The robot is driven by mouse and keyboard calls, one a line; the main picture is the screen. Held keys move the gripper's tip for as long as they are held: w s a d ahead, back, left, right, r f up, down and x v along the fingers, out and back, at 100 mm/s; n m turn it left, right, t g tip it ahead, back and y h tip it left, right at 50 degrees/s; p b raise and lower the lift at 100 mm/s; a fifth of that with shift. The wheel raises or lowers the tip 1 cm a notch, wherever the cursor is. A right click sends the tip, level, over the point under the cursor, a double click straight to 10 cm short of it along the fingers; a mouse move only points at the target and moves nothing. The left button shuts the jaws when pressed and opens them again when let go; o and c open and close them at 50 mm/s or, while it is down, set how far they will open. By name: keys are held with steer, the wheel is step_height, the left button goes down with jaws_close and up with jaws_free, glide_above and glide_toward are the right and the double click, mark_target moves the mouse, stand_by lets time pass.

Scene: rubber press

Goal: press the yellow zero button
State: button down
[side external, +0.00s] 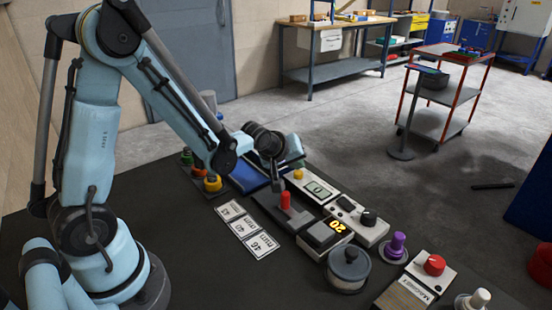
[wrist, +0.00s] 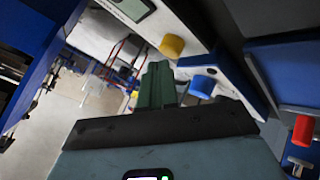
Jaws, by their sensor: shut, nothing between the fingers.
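The yellow button (wrist: 172,46) shows in the wrist view as a short round cap on a pale panel, beside a small display. It lies just beyond the tips of my gripper (wrist: 157,68), whose dark green fingers are together with nothing between them. A gap shows between the tips and the cap in that picture; how far apart they are in depth I cannot tell. In the side external view the yellow button (side external: 298,174) sits at the far end of the white box with the display (side external: 318,189). My gripper (side external: 277,182) points down just left of it.
A red lever (side external: 285,201) stands on a dark base close in front. A blue button (wrist: 203,86) is beside my fingers.

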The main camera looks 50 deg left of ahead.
mark_target(296, 174)
steer(key=shift+r, duration=0.4)
steer(key=shift+r, duration=0.1)
steer(key=shift+r, duration=2.4)
steer(key=s+d+r+m+g+h, duration=0.1)
steer(key=s+d+m, duration=0.2)
steer(key=s+m, duration=0.2)
steer(key=s+d+r+m+g+h, duration=0.1)
steer(key=s+m, duration=0.5)
steer(key=s, duration=0.6)
steer(key=shift+d+r, duration=0.8)
steer(key=shift+d, duration=0.45)
